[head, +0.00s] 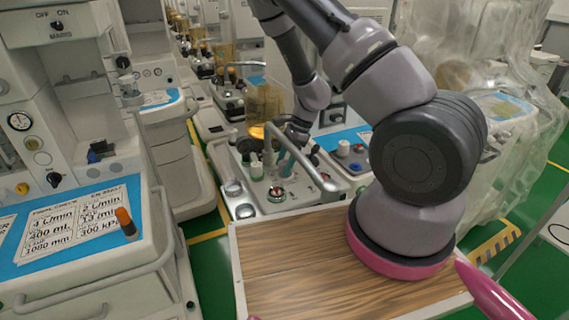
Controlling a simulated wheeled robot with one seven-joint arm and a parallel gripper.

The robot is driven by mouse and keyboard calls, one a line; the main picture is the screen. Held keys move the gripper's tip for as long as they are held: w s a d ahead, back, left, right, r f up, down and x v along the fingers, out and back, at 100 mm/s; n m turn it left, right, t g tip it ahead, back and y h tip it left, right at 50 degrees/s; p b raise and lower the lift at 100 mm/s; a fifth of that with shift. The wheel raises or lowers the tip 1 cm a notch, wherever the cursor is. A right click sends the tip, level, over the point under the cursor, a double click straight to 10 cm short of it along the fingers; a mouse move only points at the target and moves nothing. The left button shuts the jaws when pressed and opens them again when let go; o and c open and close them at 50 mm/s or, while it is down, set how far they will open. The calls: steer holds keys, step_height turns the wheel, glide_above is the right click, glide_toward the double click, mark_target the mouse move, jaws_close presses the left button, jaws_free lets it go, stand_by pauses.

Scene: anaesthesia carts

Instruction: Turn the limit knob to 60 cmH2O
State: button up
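The limit knob cannot be told for certain; no 60 cmH2O mark is readable. A small round control with a red centre (276,194) sits on the grey cart top ahead of me, beside small upright parts with green and white tops (256,169). My arm arches over from the wooden top and comes down at this cart. My gripper (303,153) is small and dark behind the cart's curved grey rail (305,160). Its fingers are partly hidden, and I cannot see whether they touch anything.
An amber-walled canister (264,101) stands just behind the gripper. A left cart carries a printed check card (75,222) and an orange-capped marker (126,223). Plastic-draped equipment (485,85) stands at right. My wooden top (290,260) is bare in front. Green floor shows between carts.

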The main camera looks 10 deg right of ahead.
steer(key=c, duration=0.7)
steer(key=m+t, duration=0.1)
steer(key=m, duration=0.3)
steer(key=shift+m+t, duration=0.4)
steer(key=shift+c, duration=0.2)
steer(key=o, duration=1.4)
steer(key=shift+c, duration=0.2)
steer(key=v, duration=1)
steer(key=shift+r, duration=0.4)
steer(key=shift+d, duration=0.2)
